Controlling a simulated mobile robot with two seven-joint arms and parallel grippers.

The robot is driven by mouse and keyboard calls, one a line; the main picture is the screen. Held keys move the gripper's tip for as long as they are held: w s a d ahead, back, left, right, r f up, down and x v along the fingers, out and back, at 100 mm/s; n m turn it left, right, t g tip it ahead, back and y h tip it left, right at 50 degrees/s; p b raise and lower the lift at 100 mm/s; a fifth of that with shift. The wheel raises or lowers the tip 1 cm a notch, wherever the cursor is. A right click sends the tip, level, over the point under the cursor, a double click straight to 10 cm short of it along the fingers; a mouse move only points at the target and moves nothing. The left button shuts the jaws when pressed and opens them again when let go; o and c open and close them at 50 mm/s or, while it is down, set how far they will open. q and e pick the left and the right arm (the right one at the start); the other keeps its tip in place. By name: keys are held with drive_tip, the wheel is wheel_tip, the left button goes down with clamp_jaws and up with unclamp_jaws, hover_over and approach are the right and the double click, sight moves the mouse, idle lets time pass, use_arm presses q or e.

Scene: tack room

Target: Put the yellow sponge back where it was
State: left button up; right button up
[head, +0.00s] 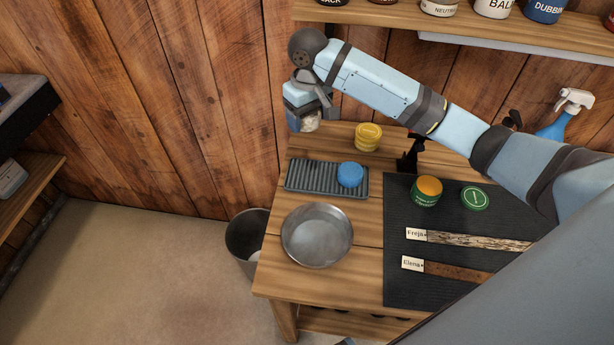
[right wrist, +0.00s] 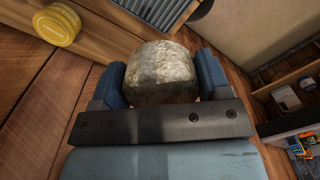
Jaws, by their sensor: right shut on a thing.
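My right gripper (head: 308,118) is raised near the plank wall, past the back left corner of the bench. It is shut on a mottled, yellow-grey rounded lump, which looks like the yellow sponge, dirty (head: 310,124). In the right wrist view the lump (right wrist: 162,73) sits between both fingers. A grey ribbed tray (head: 301,178) lies on the bench, with a round blue sponge (head: 350,174) at its right end and its left part bare. My left gripper is out of view.
A metal bowl (head: 317,236) stands in front of the tray. A dark mat (head: 420,285) holds an open tin (head: 427,190), a green lid (head: 474,198) and two tagged straps. A bucket (head: 245,240) stands on the floor at left.

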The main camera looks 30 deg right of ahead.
hover_over(308, 176)
wheel_tip(308, 176, down, 15)
drive_tip(key=shift+w+r, duration=0.1)
wheel_tip(308, 176, down, 4)
drive_tip(key=shift+r, duration=0.1)
drive_tip(key=o, duration=1.1)
